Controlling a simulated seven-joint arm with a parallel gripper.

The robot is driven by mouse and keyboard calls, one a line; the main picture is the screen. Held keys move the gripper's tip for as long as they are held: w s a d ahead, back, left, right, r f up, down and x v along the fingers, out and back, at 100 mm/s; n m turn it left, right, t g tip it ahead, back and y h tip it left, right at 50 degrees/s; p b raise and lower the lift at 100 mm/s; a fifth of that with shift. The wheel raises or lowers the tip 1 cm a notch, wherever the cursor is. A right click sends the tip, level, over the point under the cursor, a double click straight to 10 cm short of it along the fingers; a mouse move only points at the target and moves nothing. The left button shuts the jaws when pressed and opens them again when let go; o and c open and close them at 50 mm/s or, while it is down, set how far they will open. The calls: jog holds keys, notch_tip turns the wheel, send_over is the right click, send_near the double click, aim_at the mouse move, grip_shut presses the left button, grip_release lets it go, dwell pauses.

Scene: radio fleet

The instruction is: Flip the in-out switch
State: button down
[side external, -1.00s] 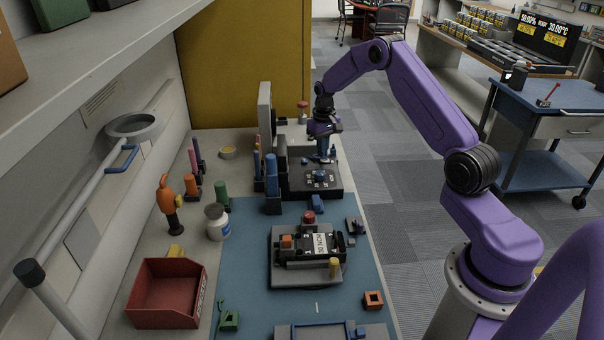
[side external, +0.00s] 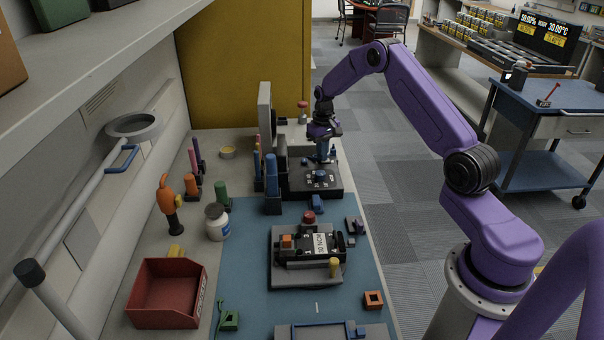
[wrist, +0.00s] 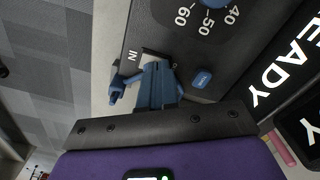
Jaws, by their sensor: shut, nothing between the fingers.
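The black device (side external: 300,191) with a blue dial (side external: 320,175) stands at the far end of the bench. In the wrist view its panel (wrist: 160,28) shows an "IN" label (wrist: 132,55) beside a light metal plate (wrist: 150,56). My gripper (side external: 323,157) is shut and points down at the device's far right part. In the wrist view the blue fingertips (wrist: 156,68) are over the metal plate, just below the label. They hide most of the plate, and I cannot make out the switch lever or its position. Contact cannot be told.
A blue button (wrist: 202,78) and the dial (wrist: 213,3) are close to the fingers. A blue peg-like part (wrist: 117,92) is left of them. A lit "READY" display (wrist: 285,60) is at the right. Blue and black upright parts (side external: 272,180) stand left of the device.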

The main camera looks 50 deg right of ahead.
jog(key=shift+f, duration=0.2)
jog(key=shift+r, duration=3.55)
